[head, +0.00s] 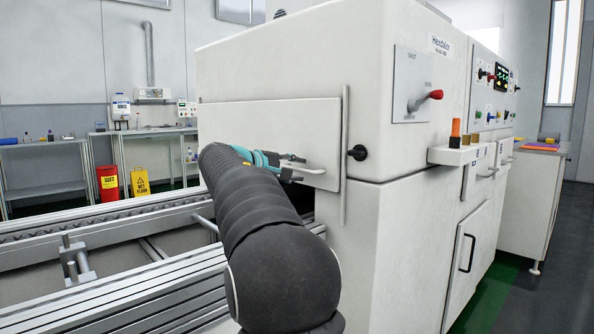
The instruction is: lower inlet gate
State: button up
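The inlet gate (270,118) is a flat white panel on the near end of the white machine. A pale bar handle (310,170) sticks out low on its right side. My gripper (292,168) is at this handle, with one dark fingertip above the bar and one below it. The fingers look spread apart, with no firm grip visible. My dark arm hides the gate's lower left part. A dark opening (306,215) shows under the gate's lower right edge.
The conveyor (100,215) with metal rails runs in from the left below the gate. A vertical rod (345,150) and black knob (358,153) are right of the gate. A red-handled lever (430,98) is on the machine's side. Green and grey floor is clear at lower right.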

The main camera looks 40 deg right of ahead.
jog(key=shift+d, duration=0.4)
grip_shut()
jog(key=shift+f, duration=0.1)
